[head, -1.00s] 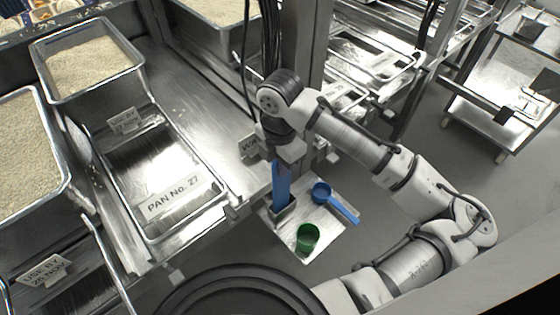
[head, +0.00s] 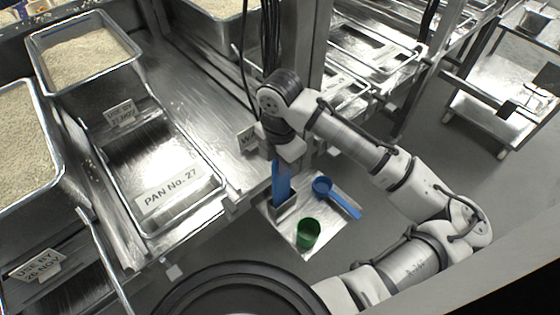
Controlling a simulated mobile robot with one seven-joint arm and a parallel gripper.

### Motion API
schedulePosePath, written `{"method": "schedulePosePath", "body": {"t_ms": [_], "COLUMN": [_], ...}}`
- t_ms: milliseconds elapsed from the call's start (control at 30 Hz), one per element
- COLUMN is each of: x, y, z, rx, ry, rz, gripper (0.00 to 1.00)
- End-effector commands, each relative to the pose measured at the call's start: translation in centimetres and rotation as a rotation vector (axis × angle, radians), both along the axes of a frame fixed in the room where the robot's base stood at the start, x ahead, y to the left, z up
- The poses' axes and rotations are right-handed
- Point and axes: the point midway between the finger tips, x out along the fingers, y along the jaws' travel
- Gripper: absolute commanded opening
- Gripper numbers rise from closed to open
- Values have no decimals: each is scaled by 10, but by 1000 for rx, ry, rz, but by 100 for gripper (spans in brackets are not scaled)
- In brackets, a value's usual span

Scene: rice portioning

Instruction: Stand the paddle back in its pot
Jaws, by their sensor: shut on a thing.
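The blue paddle (head: 281,181) hangs upright below my gripper (head: 281,163), which is shut on its upper end. The paddle's lower end is inside or just behind the rim of a small square metal pot (head: 284,209); I cannot tell whether it touches the bottom. The pot stands on a small metal shelf (head: 318,222). My gripper's fingertips are mostly hidden by the wrist above them.
A blue scoop (head: 322,186) lies on the shelf to the right of the pot, and a green cup (head: 308,233) stands in front. To the left are an empty pan labelled No. 27 (head: 205,190) and a rice-filled pan (head: 122,66). A metal post (head: 308,70) rises behind my arm.

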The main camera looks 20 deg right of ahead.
Motion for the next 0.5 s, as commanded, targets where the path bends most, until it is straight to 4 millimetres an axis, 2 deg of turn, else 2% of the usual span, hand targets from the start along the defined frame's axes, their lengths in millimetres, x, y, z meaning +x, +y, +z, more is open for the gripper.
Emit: {"method": "schedulePosePath", "body": {"t_ms": [500], "x": [0], "y": [0], "z": [-15], "rx": [0], "ry": [0], "rz": [0], "gripper": [0]}}
